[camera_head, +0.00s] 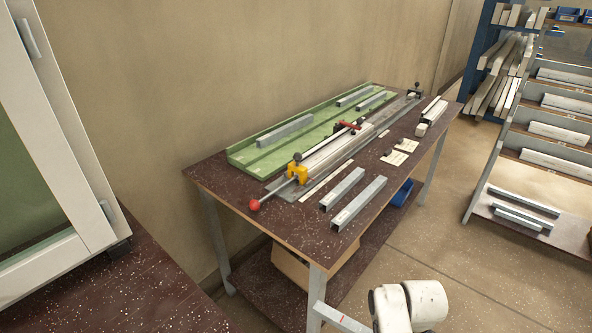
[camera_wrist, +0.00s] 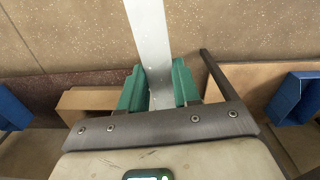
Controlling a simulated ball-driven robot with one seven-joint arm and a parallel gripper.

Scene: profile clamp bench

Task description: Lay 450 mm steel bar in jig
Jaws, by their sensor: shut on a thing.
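My gripper (camera_wrist: 160,88) shows in the wrist view, its green fingers shut on a flat silver steel bar (camera_wrist: 150,40). The bar runs from between the fingers out past the top of the picture. In the head view one end of the held bar (camera_head: 340,318) shows at the bottom, low in front of the bench; the fingers are hidden there. The jig (camera_head: 322,158) lies along the middle of the bench, with a yellow block (camera_head: 297,172), a red clamp (camera_head: 347,126) and a red knob (camera_head: 254,205). The held bar is apart from the jig.
The bench (camera_head: 290,225) also bears a green tray (camera_head: 250,158) with bars, two loose profiles (camera_head: 358,203) in front and cards (camera_head: 401,152). A cardboard box (camera_head: 291,268) and blue bin (camera_head: 402,193) sit beneath. A rack (camera_head: 520,170) stands right; floor between is clear.

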